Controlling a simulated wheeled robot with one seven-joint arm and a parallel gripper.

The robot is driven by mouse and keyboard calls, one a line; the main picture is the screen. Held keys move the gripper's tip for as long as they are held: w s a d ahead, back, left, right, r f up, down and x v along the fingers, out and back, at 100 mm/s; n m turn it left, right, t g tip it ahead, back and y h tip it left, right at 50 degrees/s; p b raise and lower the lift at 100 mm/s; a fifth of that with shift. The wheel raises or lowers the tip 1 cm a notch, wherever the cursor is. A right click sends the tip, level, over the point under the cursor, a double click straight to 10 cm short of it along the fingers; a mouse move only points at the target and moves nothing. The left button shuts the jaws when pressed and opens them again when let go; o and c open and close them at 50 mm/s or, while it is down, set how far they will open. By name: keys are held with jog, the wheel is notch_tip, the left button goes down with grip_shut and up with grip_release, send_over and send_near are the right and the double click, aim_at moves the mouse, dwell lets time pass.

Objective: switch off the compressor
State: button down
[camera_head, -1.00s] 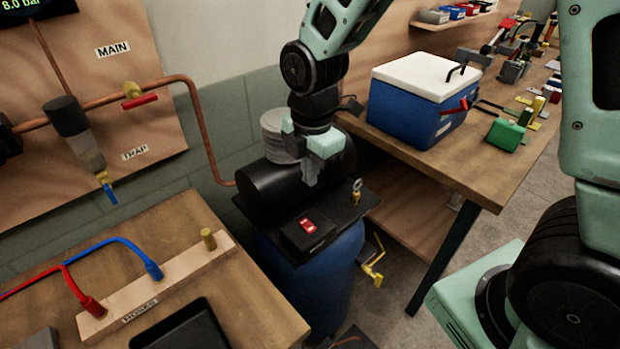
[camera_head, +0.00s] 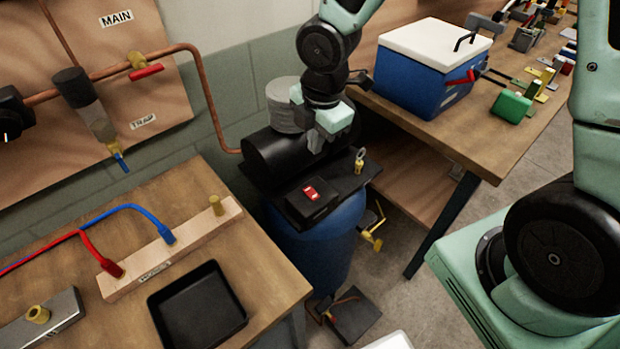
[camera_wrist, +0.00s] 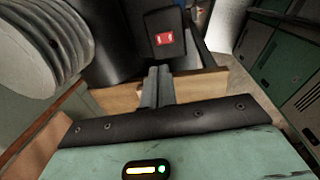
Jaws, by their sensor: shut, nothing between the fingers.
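The compressor is a black motor cylinder (camera_head: 268,158) on a blue tank (camera_head: 318,240). A black switch box (camera_head: 312,202) with a red rocker switch (camera_head: 311,193) sits on its top plate. The red switch also shows in the wrist view (camera_wrist: 164,38), just beyond my fingertips. My gripper (camera_head: 316,145) is above the compressor, behind the switch box in the head view. Its fingers (camera_wrist: 156,72) are shut and empty, and appear apart from the switch. The rocker's exact tilt is too small to tell.
A brass fitting with a ring (camera_head: 359,160) stands beside the switch box. A grey ribbed cylinder (camera_head: 286,105) is close behind my gripper. A bench with a blue cooler (camera_head: 425,85) is at the right, and a hose bench with a black tray (camera_head: 197,305) is at the left.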

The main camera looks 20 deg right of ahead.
aim_at(308, 189)
jog(key=shift+f, duration=0.1)
jog(key=f, duration=0.4)
jog(key=w+f, duration=0.1)
jog(key=f, duration=0.8)
jog(key=shift+w+a+f+p, duration=0.25)
jog(key=shift+w+f+p, duration=0.05)
jog(key=shift+w+f, duration=0.05)
jog(key=shift+a, duration=0.1)
